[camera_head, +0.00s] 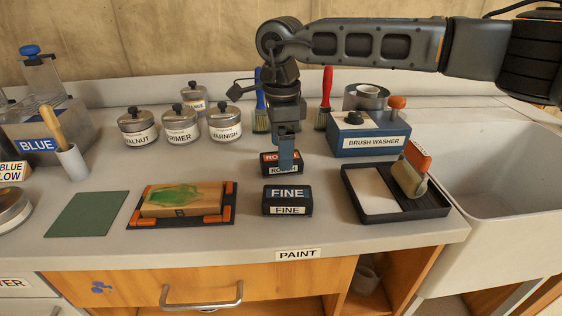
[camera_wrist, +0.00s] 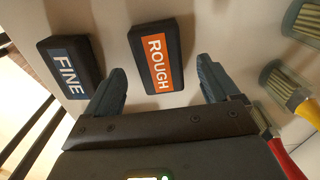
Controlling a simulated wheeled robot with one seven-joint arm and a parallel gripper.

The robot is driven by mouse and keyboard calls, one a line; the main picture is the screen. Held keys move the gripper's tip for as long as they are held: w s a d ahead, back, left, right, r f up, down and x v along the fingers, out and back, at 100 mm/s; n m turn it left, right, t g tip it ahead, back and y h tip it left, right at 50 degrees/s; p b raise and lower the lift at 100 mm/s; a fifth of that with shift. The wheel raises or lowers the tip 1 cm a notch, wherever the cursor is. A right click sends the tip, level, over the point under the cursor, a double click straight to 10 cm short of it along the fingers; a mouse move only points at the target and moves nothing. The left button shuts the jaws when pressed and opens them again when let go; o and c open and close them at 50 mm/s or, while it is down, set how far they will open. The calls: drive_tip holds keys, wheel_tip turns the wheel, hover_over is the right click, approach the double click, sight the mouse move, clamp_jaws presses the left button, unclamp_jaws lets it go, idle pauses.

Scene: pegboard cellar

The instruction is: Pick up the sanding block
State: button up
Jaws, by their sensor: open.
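Two dark sanding blocks lie on the counter. The block labelled ROUGH in orange (camera_head: 269,168) is behind the block labelled FINE in blue (camera_head: 287,201). My gripper (camera_head: 286,166) points down over the ROUGH block and hides part of it in the head view. In the wrist view the ROUGH block (camera_wrist: 157,57) shows between and beyond the two spread fingers, with nothing held. The FINE block (camera_wrist: 70,67) lies to the left, outside the fingers. I cannot tell the exact height of the fingertips above the ROUGH block.
A board with a green-painted wood piece (camera_head: 181,198) lies left, and a black roller tray (camera_head: 422,208) right. The blue brush washer (camera_head: 368,139), the red brush (camera_head: 324,103) and several labelled tins (camera_head: 181,127) stand behind. A sink (camera_head: 495,165) is at right.

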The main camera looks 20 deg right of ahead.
wheel_tip(320, 180, down, 3)
drive_tip(key=shift+f, duration=0.15)
drive_tip(key=c, duration=1.1)
drive_tip(key=shift+r, duration=0.75)
wheel_tip(320, 180, up, 3)
drive_tip(key=shift+f, duration=0.15)
drive_tip(key=s+d+r, duration=0.1)
drive_tip(key=d+r, duration=0.1)
drive_tip(key=d, duration=0.1)
drive_tip(key=s+d+r, duration=0.1)
drive_tip(key=d+r, duration=0.1)
drive_tip(key=d, duration=0.2)
drive_tip(key=s+d+r+b, duration=0.1)
drive_tip(key=s+d+r, duration=0.1)
drive_tip(key=d+r, duration=0.1)
drive_tip(key=shift+d, duration=0.4)
